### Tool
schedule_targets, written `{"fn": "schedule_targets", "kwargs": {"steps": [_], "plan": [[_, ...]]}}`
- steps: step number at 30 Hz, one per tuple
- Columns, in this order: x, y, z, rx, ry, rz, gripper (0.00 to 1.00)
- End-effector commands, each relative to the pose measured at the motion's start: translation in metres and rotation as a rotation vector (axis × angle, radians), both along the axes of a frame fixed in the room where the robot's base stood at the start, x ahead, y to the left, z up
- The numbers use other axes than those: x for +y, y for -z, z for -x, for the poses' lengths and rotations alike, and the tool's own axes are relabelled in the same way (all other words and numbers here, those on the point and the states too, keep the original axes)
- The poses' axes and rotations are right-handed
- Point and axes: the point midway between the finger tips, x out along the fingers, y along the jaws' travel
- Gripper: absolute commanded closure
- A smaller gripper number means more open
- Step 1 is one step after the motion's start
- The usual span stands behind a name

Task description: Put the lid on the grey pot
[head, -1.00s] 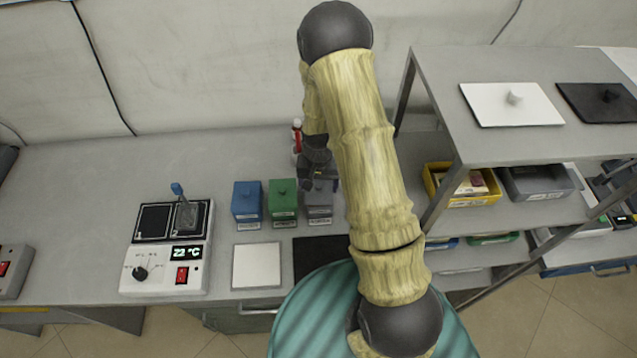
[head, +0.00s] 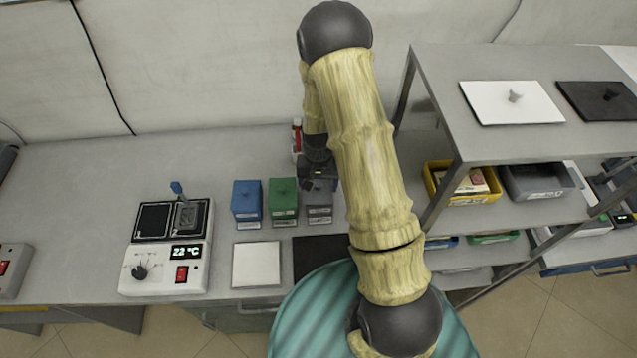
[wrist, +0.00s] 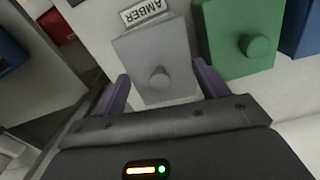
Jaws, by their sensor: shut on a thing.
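The grey pot (head: 319,213) stands at the right end of a row of pots on the bench, by my forearm. Its front label reads AMBER in the wrist view (wrist: 145,12). A grey square lid (wrist: 150,48) with a round knob lies between the two purple fingers of my gripper (wrist: 161,73), which is shut on it by opposite edges. The lid is over the pot; whether it is fully seated I cannot tell. In the head view my gripper (head: 318,178) is right above the pot and partly hides its top.
A green pot (head: 283,202) and a blue pot (head: 247,204) stand close on the left. A white plate (head: 256,265) and a dark plate (head: 312,258) lie in front. A heater unit (head: 168,255) is further left. A metal rack (head: 440,80) stands on the right.

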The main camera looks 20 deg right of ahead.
Motion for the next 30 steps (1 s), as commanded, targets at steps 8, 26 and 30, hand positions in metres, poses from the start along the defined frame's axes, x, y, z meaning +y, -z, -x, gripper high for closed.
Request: {"fn": "schedule_targets", "kwargs": {"steps": [8,26,30], "plan": [[-0.0001,0.0035,0.001,0.003,0.001,0.0,0.49],[0.0,0.0074,0.0026,0.008,0.002,0.0,0.14],[0.0008,0.0073,0.002,0.006,0.0,-0.001,0.02]]}}
